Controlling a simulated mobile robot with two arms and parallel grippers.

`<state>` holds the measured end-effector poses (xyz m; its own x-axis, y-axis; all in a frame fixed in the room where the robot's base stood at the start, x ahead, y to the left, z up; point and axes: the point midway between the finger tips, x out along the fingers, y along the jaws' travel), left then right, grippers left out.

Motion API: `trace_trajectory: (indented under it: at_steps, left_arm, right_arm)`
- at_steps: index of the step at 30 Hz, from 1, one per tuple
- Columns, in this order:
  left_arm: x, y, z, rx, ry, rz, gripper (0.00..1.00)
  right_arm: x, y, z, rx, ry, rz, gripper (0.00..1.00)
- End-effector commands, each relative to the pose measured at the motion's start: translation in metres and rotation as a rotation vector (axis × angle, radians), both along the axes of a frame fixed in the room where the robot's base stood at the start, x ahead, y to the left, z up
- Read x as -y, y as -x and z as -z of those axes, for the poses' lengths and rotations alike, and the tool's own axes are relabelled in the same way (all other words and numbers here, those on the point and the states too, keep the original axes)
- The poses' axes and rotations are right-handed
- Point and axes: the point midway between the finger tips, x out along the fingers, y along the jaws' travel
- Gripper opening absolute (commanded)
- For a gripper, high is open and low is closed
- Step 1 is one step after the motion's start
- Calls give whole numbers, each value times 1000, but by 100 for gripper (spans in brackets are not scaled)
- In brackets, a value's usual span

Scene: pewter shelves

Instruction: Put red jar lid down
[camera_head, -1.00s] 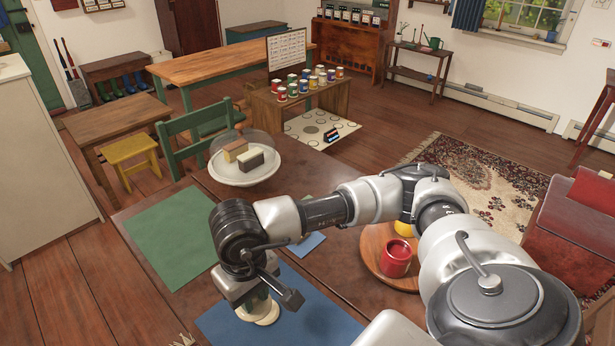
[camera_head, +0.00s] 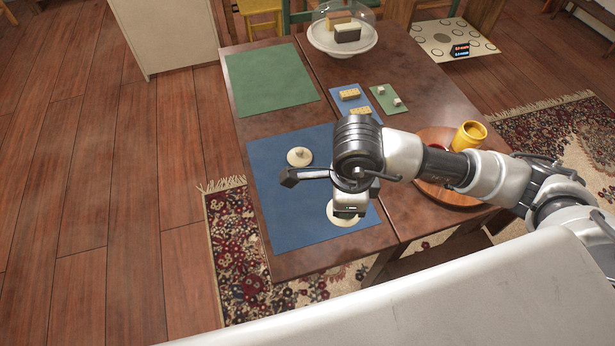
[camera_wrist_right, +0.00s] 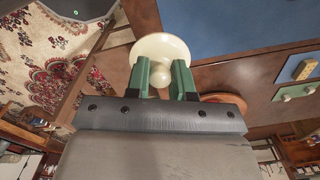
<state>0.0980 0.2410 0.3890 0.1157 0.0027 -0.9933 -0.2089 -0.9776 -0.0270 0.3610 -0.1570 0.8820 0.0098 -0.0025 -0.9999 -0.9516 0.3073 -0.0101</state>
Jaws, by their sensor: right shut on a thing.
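My right gripper (camera_head: 349,208) is over the near right part of the blue mat (camera_head: 275,195). In the right wrist view its green fingers (camera_wrist_right: 161,80) are shut on the knob of a round cream lid (camera_wrist_right: 160,46). This lid, which I take as the red jar lid, shows partly under the gripper in the head view (camera_head: 336,221). I cannot tell whether it touches the mat. A second cream lid (camera_head: 300,156) with a knob lies on the mat, apart from the held one. The red jar (camera_head: 440,148) is almost wholly hidden behind my arm. My left gripper is not in view.
A yellow jar (camera_head: 467,137) stands on the round wooden tray (camera_head: 433,190). A green mat (camera_head: 272,80), small blue and green cards with little blocks, and a domed cake stand (camera_head: 342,45) are farther back. The mat's left near part is bare.

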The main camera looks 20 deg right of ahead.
Motion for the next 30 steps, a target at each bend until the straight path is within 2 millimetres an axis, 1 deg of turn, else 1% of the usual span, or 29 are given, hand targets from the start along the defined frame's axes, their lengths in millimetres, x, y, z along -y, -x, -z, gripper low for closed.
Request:
trace_trajectory:
  at_steps: [1, 3, 6, 9, 12, 14, 17, 20, 27, 30]
  left_arm:
    - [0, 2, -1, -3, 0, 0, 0]
    - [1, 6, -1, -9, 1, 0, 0]
    - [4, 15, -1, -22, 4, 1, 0]
    - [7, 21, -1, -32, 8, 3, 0]
    - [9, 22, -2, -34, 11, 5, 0]
    - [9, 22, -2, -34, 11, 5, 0]
    - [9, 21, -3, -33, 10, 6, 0]
    - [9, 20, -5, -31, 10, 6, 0]
    - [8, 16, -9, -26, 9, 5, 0]
    - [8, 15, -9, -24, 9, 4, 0]
  right_arm:
    - [-3, 3, 2, -3, -4, 132, 0]
    - [-6, 5, 5, -3, -8, 320, 0]
    - [-9, 8, 8, -4, -9, 557, 0]
    - [-11, 10, 10, -3, -11, 737, 0]
    - [-12, 12, 11, -4, -12, 856, 0]
    - [-12, 11, 12, -4, -13, 899, 0]
    - [-13, 4, 17, -4, -12, 934, 0]
    - [-15, -14, 28, -5, -10, 939, 0]
    - [-21, -69, 61, -4, -11, 936, 0]
    - [-22, -87, 72, -4, -11, 934, 0]
